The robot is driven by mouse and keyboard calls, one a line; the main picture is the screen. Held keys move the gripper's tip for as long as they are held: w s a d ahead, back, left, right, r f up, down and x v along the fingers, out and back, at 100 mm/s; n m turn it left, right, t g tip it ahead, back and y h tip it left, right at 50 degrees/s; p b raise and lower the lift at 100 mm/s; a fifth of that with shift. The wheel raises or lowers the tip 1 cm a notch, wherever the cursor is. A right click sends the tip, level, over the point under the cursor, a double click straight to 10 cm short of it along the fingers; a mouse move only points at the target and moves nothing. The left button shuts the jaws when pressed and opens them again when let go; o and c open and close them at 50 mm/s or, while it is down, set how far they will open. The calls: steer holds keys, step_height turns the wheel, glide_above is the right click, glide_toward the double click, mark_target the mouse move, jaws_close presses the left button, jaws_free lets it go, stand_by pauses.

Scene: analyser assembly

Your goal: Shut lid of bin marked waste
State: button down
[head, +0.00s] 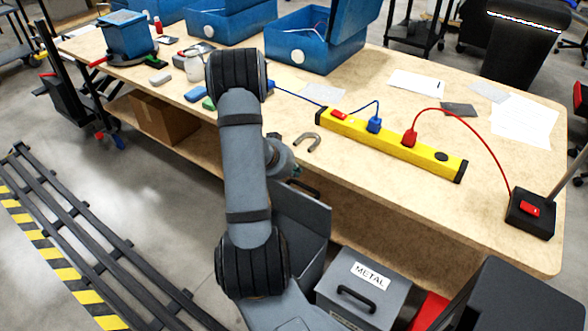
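A grey bin (312,260) stands below the front edge of the table, partly behind my arm. Its lid (302,213) stands raised, with a dark handle (303,188) at its upper edge. No label shows on this bin, so I cannot read whether it is marked waste. My arm crosses in front of it. A small part of my wrist shows right of the arm link, just above the raised lid; my gripper's fingers are hidden, and I cannot tell whether it touches the lid.
A shut grey bin marked METAL (362,288) stands beside the open one, with a red item (428,312) to its right. A cardboard box (163,118) sits underneath.

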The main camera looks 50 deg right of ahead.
steer(key=b+x, duration=0.1)
steer(key=x, duration=0.6)
steer(key=shift+f, duration=0.2)
steer(key=shift+d, duration=0.15)
